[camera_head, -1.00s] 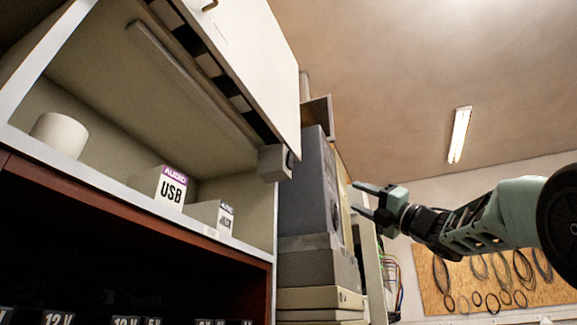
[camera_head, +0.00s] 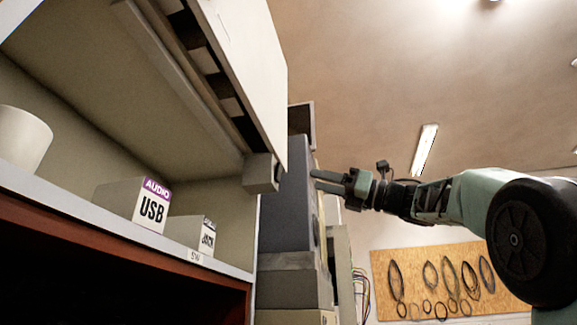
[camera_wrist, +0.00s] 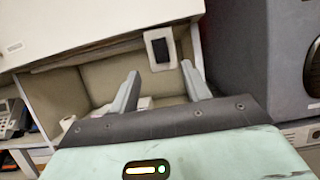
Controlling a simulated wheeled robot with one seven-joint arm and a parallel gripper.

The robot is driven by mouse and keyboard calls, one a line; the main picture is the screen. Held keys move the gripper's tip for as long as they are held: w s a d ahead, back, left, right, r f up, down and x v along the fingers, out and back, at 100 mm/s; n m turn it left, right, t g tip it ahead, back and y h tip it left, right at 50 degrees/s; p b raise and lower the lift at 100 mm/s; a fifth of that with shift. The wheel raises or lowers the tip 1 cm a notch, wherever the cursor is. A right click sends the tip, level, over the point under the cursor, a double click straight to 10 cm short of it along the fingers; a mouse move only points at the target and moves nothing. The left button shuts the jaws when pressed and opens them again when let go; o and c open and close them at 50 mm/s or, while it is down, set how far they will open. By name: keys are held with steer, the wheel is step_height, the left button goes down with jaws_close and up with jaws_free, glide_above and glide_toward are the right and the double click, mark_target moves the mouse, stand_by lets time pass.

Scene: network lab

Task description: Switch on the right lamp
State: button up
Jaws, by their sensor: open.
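A long grey lamp bar (camera_head: 180,80) runs under the raised cabinet door and looks unlit. A grey box (camera_head: 262,172) sits at its near right end. In the wrist view, a pale plate with a black rocker switch (camera_wrist: 161,50) faces me and appears to be on this box. My gripper (camera_head: 317,181) is open and empty, to the right of the box with a gap between them. In the wrist view its fingers (camera_wrist: 160,70) point toward the plate, which shows between and beyond the tips. No second lamp bar is clearly visible.
The raised white door (camera_head: 250,70) hangs above the box. Below are a white cup (camera_head: 22,138), a USB box (camera_head: 135,203) and a smaller carton (camera_head: 190,233) on the shelf. A grey speaker (camera_head: 287,200) stands behind the gripper. Open room lies right of the shelf.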

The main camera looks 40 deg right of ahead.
mark_target(280, 171)
steer(key=p+x, duration=0.4)
steer(key=x, duration=0.4)
steer(key=shift+r, duration=0.15)
steer(key=shift+w+a+r+p, duration=0.1)
steer(key=shift+w+a+p, duration=0.25)
steer(key=shift+w, duration=0.15)
